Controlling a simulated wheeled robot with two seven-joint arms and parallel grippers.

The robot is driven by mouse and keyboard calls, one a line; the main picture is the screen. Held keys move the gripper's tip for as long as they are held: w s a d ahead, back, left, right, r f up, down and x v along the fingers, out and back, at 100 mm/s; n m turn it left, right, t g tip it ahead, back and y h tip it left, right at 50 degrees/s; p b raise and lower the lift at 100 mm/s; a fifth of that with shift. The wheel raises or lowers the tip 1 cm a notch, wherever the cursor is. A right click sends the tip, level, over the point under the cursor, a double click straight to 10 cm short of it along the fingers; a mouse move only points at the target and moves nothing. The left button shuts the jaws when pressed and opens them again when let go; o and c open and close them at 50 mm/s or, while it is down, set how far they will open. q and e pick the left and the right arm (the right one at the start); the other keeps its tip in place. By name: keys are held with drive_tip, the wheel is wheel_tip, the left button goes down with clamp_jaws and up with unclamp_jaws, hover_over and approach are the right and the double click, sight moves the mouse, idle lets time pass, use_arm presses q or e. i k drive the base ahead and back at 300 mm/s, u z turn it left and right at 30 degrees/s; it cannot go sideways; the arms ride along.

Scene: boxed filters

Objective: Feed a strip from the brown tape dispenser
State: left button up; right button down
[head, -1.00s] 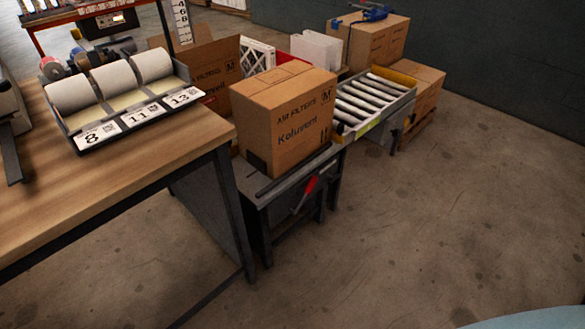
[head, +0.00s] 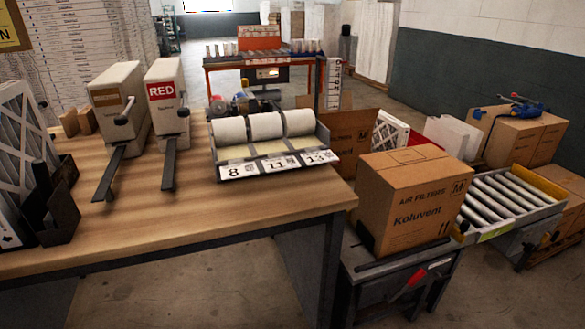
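Two upright beige tape dispensers stand side by side on the left part of the wooden table in the head view. The left one, the brown tape dispenser (head: 116,92), has a brown label, a dark lever on its side and a long dark arm reaching toward the table's front. The right one, the red tape dispenser (head: 167,98), has a red label reading RED, a similar lever and a dark arm. I cannot make out a strip of tape out of either. Neither of my grippers shows in the head view.
A label holder (head: 265,145) with white rolls numbered 8, 11 and 13 stands right of the dispensers. Filters in a dark rack (head: 60,212) stand at the left edge. The wooden table (head: 215,215) is clear in front. A closed Koluvent carton (head: 410,205) sits lower right by a roller conveyor (head: 508,198).

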sight(122, 119)
drive_tip(key=u, duration=0.6)
drive_tip(key=i, duration=0.75)
drive_tip(key=u, duration=0.25)
